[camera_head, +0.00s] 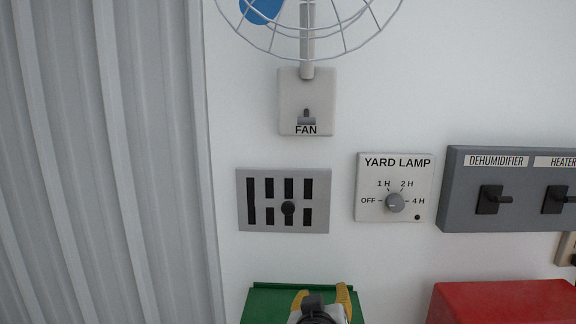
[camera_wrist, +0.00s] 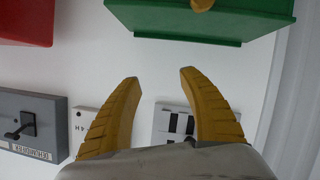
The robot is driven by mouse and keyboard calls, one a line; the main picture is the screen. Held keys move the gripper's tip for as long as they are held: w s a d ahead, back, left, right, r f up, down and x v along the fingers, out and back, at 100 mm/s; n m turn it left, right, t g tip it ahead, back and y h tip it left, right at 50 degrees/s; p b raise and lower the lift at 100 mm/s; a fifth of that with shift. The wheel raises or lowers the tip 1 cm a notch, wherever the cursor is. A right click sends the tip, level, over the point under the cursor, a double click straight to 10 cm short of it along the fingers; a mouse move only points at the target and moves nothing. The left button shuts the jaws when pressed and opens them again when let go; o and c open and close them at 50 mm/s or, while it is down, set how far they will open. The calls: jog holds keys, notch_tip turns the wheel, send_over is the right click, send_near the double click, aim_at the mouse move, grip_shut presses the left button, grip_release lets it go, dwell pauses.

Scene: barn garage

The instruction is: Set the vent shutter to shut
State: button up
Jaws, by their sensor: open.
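The vent shutter (camera_head: 243,220) is a grey metal plate on the white wall, below the fan switch.
Right of the vent are a yard lamp dial (camera_head: 366,210) and a dark panel (camera_head: 450,215) with levers. A fan switch plate (camera_head: 290,90) and caged fan are above. A green box (camera_head: 262,305) and red box (camera_head: 500,305) are below. Corrugated metal (camera_head: 100,160) fills the left.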

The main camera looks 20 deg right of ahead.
aim_at(288, 209)
jog(key=w+a+r+t+p, duration=0.2)
jog(key=a+r+p, duration=0.15)
jog(key=r, duration=0.35)
jog(key=w+a+r+t+p, duration=0.2)
jog(key=a+r+t, duration=0.15)
jog(key=r, duration=0.35)
jog(key=shift+n+g, duration=0.3)
jog(key=shift+g, duration=0.05)
jog(key=x, duration=1)
jog(key=shift+f, duration=0.1)
jog(key=shift+c, duration=0.3)
grip_shut()
